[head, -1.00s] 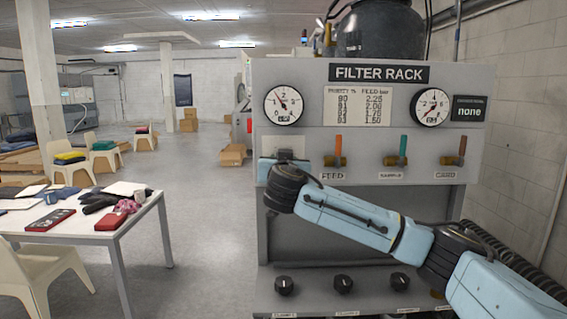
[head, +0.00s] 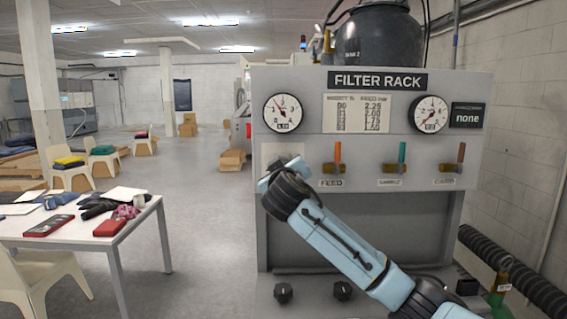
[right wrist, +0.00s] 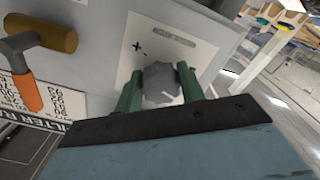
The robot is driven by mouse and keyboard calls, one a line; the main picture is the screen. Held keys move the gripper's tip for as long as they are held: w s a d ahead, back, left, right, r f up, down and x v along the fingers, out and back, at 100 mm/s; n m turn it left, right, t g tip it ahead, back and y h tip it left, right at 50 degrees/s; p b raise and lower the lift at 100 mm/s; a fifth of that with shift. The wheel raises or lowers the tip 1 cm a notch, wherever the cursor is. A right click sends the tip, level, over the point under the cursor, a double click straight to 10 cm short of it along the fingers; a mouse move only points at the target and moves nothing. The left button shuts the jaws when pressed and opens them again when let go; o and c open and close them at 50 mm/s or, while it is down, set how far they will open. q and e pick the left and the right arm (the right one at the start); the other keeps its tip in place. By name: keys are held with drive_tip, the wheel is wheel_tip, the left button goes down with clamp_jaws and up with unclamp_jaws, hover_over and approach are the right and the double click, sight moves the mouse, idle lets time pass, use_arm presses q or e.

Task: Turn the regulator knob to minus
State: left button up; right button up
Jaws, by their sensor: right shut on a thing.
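The regulator knob (right wrist: 160,84) shows in the right wrist view as a grey faceted knob in front of a white plate (right wrist: 175,42) with plus and minus marks. My right gripper (right wrist: 159,86) has its green fingers on both sides of the knob and is shut on it. In the head view my right gripper (head: 268,180) is at the left of the filter rack (head: 375,145), below the left gauge (head: 283,112), and my wrist hides the knob. The left gauge's needle points to the upper left. My left gripper is not in view.
Feed (head: 337,155), sample (head: 402,155) and a third valve handle (head: 461,155) stand right of my wrist. The orange handle (right wrist: 26,92) is near the gripper. Small black knobs (head: 283,292) line the lower ledge. A table (head: 120,238) stands at left.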

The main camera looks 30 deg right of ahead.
drive_tip(key=n+p, duration=0.5)
drive_tip(key=n, duration=0.1)
drive_tip(key=shift+r+n+p, duration=0.25)
drive_tip(key=shift+n+p, duration=0.05)
drive_tip(key=shift+p, duration=0.1)
drive_tip(key=shift+n+p, duration=0.7)
drive_tip(key=shift+n, duration=0.2)
drive_tip(key=shift+n+p, duration=0.5)
drive_tip(key=shift+n, duration=1.6)
drive_tip(key=o, duration=1)
drive_tip(key=shift+s, duration=0.1)
